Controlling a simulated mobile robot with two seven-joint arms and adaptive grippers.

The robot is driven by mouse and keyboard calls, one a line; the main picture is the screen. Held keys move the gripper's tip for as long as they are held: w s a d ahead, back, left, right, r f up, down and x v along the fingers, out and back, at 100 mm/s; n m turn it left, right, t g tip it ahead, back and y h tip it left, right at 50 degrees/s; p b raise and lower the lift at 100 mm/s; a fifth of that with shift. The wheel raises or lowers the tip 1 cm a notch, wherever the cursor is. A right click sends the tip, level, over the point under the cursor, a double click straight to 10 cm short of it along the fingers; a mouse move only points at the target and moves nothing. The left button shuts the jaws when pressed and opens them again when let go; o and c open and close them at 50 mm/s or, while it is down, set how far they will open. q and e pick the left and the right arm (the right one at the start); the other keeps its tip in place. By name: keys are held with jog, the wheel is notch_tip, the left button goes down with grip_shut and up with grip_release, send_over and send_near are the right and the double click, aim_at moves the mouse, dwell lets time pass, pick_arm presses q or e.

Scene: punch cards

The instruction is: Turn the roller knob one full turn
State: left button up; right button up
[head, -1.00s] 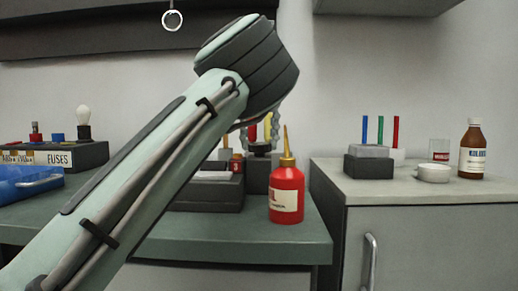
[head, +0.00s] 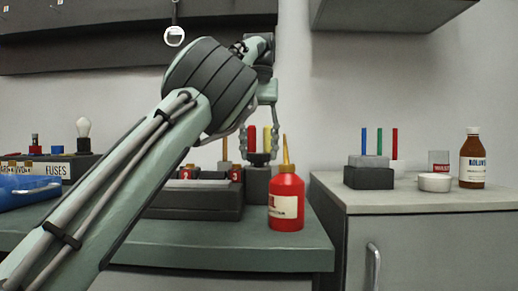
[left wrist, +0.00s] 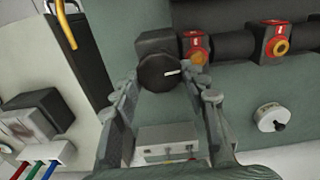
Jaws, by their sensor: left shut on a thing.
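The roller knob (left wrist: 158,72) is a black round knob with a white mark on its face, which points right in the left wrist view. In the head view the knob (head: 259,158) shows as a dark cap on a dark block behind the red bottle. My left gripper (left wrist: 168,88) has its two grey fingers on either side of the knob and is shut on it. In the head view the left gripper (head: 261,146) comes down on the knob from above. My right gripper is in neither view.
A red bottle (head: 287,203) with a yellow spout stands close in front of the knob. A dark roller unit (head: 195,211) with red-and-yellow fittings lies to its left. A pale cabinet (head: 430,192) with coloured sticks and a brown bottle (head: 473,160) is at right.

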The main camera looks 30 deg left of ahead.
pick_arm(q)
jog(key=o, duration=1.1)
jog(key=shift+o, duration=0.2)
